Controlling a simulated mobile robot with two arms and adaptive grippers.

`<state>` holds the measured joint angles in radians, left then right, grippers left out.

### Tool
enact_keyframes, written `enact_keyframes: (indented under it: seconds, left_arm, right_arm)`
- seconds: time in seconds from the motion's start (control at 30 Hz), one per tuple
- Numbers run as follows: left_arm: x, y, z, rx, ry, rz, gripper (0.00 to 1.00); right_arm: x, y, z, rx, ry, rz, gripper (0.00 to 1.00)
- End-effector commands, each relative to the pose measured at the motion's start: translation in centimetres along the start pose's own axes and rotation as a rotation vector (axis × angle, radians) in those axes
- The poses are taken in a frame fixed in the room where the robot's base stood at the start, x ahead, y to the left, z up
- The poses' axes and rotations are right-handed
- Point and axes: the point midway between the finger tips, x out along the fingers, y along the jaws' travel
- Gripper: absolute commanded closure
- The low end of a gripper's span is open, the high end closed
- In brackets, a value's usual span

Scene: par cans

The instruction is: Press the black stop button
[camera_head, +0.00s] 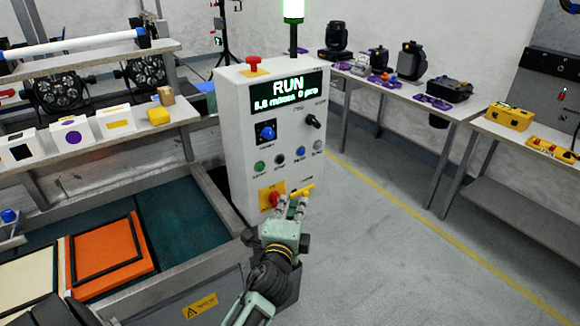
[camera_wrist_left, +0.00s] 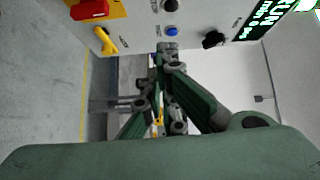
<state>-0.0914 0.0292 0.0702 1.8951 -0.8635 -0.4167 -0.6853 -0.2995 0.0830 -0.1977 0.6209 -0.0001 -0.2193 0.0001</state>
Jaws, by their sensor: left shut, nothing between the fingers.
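The black button (camera_head: 280,160) is on the front of a white control cabinet (camera_head: 237,130), between a green button (camera_head: 260,167) and a blue button (camera_head: 299,153). My left gripper (camera_head: 291,202) is shut and empty, in front of the cabinet's lower right part and below the button row in the head view. In the left wrist view the black button (camera_wrist_left: 170,5) is at the top edge, beyond the blue button (camera_wrist_left: 172,31). The left fingertips (camera_wrist_left: 168,50) appear just below the blue button there; whether they touch the panel cannot be told. My right gripper is not in view.
The cabinet has a display reading RUN (camera_head: 289,92), a red mushroom button (camera_head: 253,63) on top, a black knob (camera_head: 313,121), a red rotary switch (camera_head: 273,198) and a yellow lever (camera_head: 302,190). A conveyor (camera_head: 180,220) stands left. Open floor lies right.

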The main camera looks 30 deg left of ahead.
Motion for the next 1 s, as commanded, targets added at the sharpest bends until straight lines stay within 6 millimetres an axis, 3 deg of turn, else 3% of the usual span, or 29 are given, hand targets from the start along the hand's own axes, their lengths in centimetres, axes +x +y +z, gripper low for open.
enact_keyframes:
  seconds: [0.1,0.53,0.67,1.0]
  left_arm:
    - [-0.1,-1.8,0.4,0.021,-0.012,-0.032,1.00]
    - [0.7,-1.9,0.4,0.021,-0.012,-0.033,1.00]
    - [2.6,-2.2,0.4,0.019,-0.012,-0.034,1.00]
    - [9.8,-2.3,0.4,0.018,-0.012,-0.032,1.00]
  right_arm:
    - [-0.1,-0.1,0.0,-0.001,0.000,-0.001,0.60]
    - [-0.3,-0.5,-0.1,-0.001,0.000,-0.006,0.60]
    - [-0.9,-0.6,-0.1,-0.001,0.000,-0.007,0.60]
    - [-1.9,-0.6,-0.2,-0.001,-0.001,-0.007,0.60]
